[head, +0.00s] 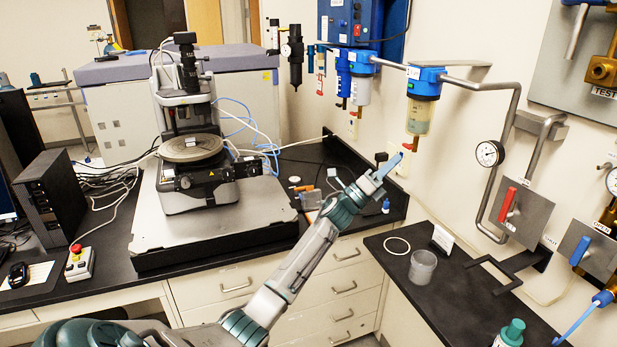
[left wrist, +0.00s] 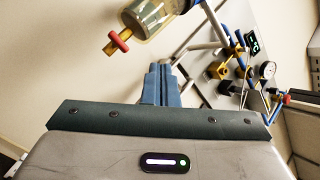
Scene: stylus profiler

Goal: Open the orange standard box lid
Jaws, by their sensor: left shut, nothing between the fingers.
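A small box with orange on it (head: 311,202) sits on the black bench to the right of the profiler, partly behind my left arm. Its upper part looks grey and it is too small to tell how its lid stands. My left gripper (head: 389,165) is raised above and to the right of the box, apart from it, near the wall. Its blue fingers are shut and empty, and they also show in the left wrist view (left wrist: 160,82). The box does not show in the left wrist view. My right gripper is not in view.
The stylus profiler (head: 190,150) stands on a grey slab (head: 150,225) left of the box. A filter bowl (head: 420,110) hangs from wall piping near my left gripper, and also shows in the left wrist view (left wrist: 150,15). A clear cup (head: 422,267) stands on the right bench.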

